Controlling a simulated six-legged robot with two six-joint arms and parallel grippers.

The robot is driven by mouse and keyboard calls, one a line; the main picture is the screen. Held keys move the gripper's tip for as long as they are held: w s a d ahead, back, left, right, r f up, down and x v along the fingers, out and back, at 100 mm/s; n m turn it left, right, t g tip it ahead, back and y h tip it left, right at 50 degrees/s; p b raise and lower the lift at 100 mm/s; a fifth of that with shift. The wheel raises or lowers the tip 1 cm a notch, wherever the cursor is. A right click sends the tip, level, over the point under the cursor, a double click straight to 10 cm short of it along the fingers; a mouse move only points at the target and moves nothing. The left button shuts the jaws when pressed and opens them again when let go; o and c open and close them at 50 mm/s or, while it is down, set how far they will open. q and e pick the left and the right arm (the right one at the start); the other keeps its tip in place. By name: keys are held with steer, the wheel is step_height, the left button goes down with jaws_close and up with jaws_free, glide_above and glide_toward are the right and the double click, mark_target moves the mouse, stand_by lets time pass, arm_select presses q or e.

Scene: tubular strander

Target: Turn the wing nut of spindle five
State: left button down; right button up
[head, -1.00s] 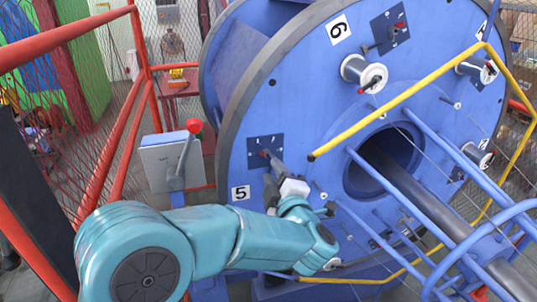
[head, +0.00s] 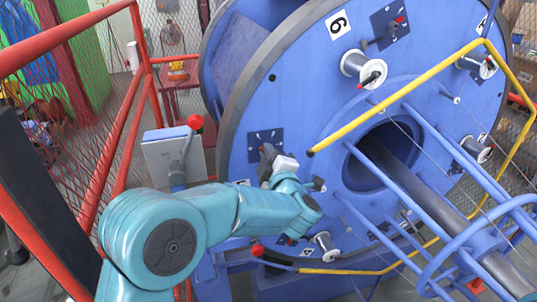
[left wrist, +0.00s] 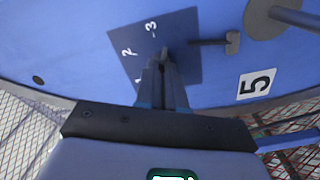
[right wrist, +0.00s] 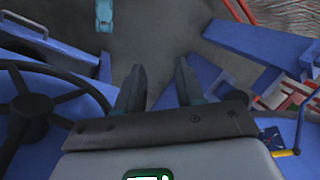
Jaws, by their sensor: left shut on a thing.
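The dark blue scale plate (head: 258,137) of spindle five is on the left face of the big blue disc. It also shows in the left wrist view (left wrist: 188,30), with the numerals 2 and 3 readable, beside the white label 5 (left wrist: 256,83). My left gripper (left wrist: 165,62) reaches the middle of this plate, its fingers close together. It is shut on the wing nut, which is mostly hidden between the fingertips. In the head view my left gripper (head: 266,153) is at the same plate. My right gripper (right wrist: 160,75) is open and empty, over the floor.
Yellow guard bar (head: 370,110) and blue rods (head: 450,155) stand to the right of my left gripper. Red railing (head: 112,150) and a grey control box (head: 170,155) with a red-knobbed lever are left. In the right wrist view a black handwheel (right wrist: 35,110) is left.

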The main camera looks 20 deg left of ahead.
arm_select(q)
steer(key=n+b, duration=0.5)
steer(key=b, duration=0.4)
steer(key=shift+f+b, duration=0.2)
steer(key=shift+b, duration=0.15)
steer(key=c, duration=1.2)
jaws_free()
steer(key=shift+s+r, duration=0.1)
steer(key=shift+c, duration=0.2)
steer(key=shift+d, duration=0.1)
steer(key=b+v, duration=0.2)
steer(key=v, duration=1.4)
steer(key=shift+s, duration=0.1)
